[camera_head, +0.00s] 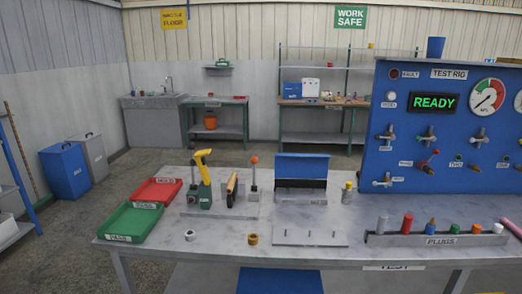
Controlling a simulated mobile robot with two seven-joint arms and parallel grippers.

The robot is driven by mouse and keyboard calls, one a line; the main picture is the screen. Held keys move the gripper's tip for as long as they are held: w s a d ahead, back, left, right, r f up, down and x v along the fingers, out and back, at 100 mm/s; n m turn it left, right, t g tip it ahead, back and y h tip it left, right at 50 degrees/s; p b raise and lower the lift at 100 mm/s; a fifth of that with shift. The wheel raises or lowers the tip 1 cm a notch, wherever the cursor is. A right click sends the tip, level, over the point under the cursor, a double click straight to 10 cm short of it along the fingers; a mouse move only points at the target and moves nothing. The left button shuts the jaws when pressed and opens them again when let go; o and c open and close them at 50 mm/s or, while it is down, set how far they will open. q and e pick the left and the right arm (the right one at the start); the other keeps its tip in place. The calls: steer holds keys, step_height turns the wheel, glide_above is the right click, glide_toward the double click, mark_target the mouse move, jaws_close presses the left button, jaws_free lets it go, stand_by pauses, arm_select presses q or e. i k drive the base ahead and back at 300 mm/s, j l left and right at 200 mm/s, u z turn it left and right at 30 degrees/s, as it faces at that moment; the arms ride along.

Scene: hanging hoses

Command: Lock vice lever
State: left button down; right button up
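A small upright lever with an orange ball knob (254,161) stands on a grey base plate (222,213) on the left half of the workbench. It looks upright on a grey block. To its left on the same plate is a brown and dark tool-like piece (232,188). Further left is a green block with a yellow, bent-over handle (204,168). I cannot tell which of these belongs to the vice. Neither of my grippers is in view.
A red tray (158,192) and a green tray (131,223) sit at the workbench's left. A white ring (190,235) and a brass ring (252,239) lie in front. A blue-backed stand (302,165), plug rack (436,239) and blue test rig (440,130) stand rightward.

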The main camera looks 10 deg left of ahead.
mark_target(253, 160)
steer(key=i+z, duration=0.3)
steer(key=i, duration=0.2)
steer(key=i+j+z, duration=0.3)
steer(key=i, duration=0.15)
steer(key=i+j+z, duration=0.3)
steer(key=i, duration=0.15)
steer(key=i+l, duration=0.05)
steer(key=l, duration=0.05)
